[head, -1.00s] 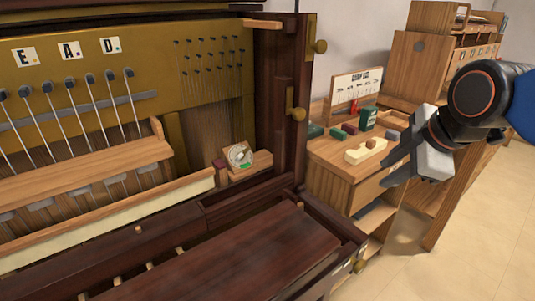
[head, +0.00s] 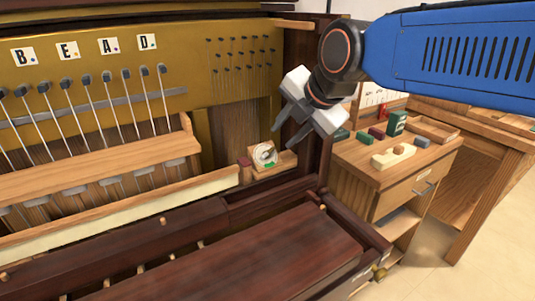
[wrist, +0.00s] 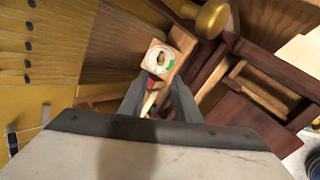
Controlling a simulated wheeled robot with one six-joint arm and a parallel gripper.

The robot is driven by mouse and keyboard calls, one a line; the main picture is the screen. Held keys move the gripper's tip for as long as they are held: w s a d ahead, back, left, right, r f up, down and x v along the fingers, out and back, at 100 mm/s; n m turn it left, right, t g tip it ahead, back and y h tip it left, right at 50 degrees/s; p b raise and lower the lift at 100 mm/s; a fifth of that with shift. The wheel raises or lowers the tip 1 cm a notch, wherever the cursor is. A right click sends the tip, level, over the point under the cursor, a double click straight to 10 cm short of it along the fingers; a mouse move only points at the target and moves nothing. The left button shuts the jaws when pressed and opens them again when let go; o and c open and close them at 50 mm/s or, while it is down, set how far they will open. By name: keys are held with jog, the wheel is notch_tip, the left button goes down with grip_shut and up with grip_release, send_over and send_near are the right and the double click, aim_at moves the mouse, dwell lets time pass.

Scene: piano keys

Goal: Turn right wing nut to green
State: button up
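A round white dial (head: 264,154) with a green patch sits on a small wooden block at the right end of the piano's inside. In the wrist view, the dial (wrist: 160,59) shows a brass-coloured wing nut (wrist: 161,58) at its middle, with the green patch at its lower right. My gripper (head: 284,140) is above and to the right of the dial in the head view. In the wrist view, its two fingers (wrist: 158,88) are apart and empty, pointing toward the dial. The nut's exact angle is too small to tell.
The dark wooden case side with brass knobs (wrist: 212,20) is close beside the gripper. Hammers and a wooden rail (head: 90,160) lie left of the dial. A small reddish block (head: 245,172) stands beside it. A wooden cabinet (head: 400,180) with coloured blocks stands to the right.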

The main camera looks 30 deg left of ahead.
aim_at(270, 151)
jog(key=shift+x, duration=2.8)
jog(key=shift+x, duration=3.25)
jog(key=shift+s+d+r, duration=0.1)
jog(key=shift+d+r, duration=0.3)
jog(key=shift+d, duration=0.05)
jog(key=shift+c, duration=0.6)
grip_shut()
